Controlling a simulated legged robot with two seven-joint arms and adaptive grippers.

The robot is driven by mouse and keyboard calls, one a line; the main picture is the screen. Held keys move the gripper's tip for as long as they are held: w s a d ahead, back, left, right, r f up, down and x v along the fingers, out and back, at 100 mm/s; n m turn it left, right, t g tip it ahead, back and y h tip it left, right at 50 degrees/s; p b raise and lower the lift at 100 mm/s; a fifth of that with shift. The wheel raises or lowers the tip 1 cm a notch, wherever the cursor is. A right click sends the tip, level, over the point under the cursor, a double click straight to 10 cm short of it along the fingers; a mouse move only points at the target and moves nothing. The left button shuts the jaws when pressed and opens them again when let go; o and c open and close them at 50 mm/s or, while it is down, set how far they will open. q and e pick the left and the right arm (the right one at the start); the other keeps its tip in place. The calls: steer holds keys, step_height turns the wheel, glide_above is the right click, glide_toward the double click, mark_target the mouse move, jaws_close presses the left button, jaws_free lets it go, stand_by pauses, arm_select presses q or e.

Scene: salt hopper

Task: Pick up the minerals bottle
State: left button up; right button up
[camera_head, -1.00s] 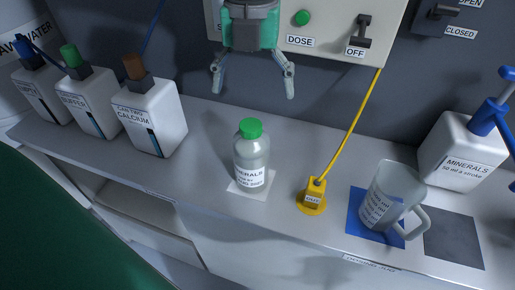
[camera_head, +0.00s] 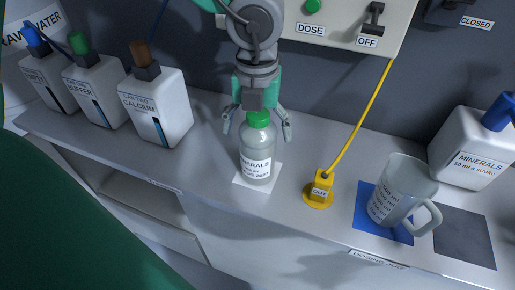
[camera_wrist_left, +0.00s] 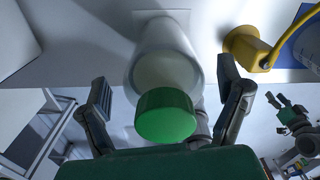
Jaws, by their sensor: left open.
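The minerals bottle (camera_head: 257,158) is a clear bottle with a green cap and a white label, upright on a white square (camera_head: 240,179) on the counter. My left gripper (camera_head: 257,131) is open, with one finger on each side of the bottle near its cap and shoulder. In the left wrist view the bottle's green cap (camera_wrist_left: 165,115) lies between the two open fingers (camera_wrist_left: 166,106), with gaps showing on both sides. The fingers do not appear to grip the bottle. My right gripper is not clearly seen in the head view.
A yellow outlet fitting (camera_head: 319,188) with a yellow tube stands right of the bottle. A measuring jug (camera_head: 403,190) stands on a blue mat (camera_head: 369,228). A large minerals container (camera_head: 470,150) is far right. Several white containers (camera_head: 157,108) stand left. A control panel (camera_head: 335,25) is behind.

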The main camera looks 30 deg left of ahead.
arm_select(q)
steer(key=shift+d, duration=0.1)
steer(key=shift+s+d+r, duration=0.1)
steer(key=c, duration=0.4)
steer(key=shift+d, duration=0.1)
steer(key=c, duration=1.4)
